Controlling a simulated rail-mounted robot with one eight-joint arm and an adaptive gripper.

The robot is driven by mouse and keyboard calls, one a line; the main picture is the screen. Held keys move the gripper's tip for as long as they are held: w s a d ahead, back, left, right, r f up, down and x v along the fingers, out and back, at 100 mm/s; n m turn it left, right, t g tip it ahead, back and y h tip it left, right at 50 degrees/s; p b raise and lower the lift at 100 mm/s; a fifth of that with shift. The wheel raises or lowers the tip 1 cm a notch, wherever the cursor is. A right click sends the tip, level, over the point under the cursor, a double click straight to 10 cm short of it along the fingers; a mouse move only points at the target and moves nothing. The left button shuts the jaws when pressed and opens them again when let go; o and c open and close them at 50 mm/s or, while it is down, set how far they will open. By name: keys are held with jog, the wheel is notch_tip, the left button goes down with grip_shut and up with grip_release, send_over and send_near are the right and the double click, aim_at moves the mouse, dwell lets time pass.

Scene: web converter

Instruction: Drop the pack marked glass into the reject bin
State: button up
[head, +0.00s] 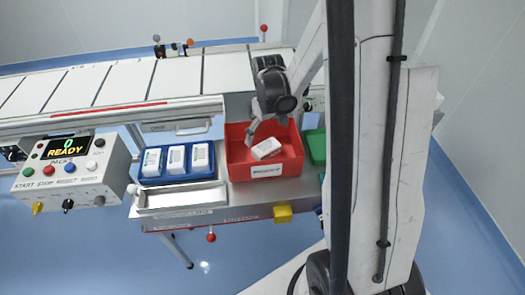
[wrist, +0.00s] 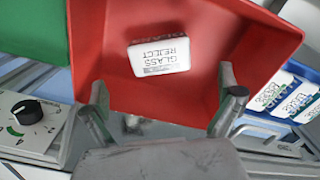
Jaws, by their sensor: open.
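The pack marked glass (wrist: 159,57) is white, with the printed words GLASS and REJECT. It lies inside the red reject bin (wrist: 100,85); in the head view the pack (head: 266,148) rests in the bin (head: 285,172) at a slight tilt. My gripper (wrist: 165,95) is open and empty, its two fingers spread apart at the near edge of the bin, with the pack beyond the fingertips and apart from them. In the head view my gripper (head: 265,128) is over the back of the bin.
A blue tray (head: 178,181) with several white packs stands left of the red bin. A green bin (head: 315,147) is at its right, partly hidden by my arm. A control panel (head: 70,172) with a READY display is at the left. A conveyor (head: 125,82) runs behind.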

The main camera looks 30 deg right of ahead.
notch_tip(320, 180, up, 12)
dwell(0.6)
dwell(0.4)
jog(key=s+a+r+t, duration=0.7)
jog(key=s+a+r, duration=0.3)
jog(key=s+a, duration=0.5)
jog(key=shift+s+r+m, duration=0.25)
jog(key=shift+r+m, duration=0.1)
jog(key=shift+m, duration=0.05)
dwell(2.6)
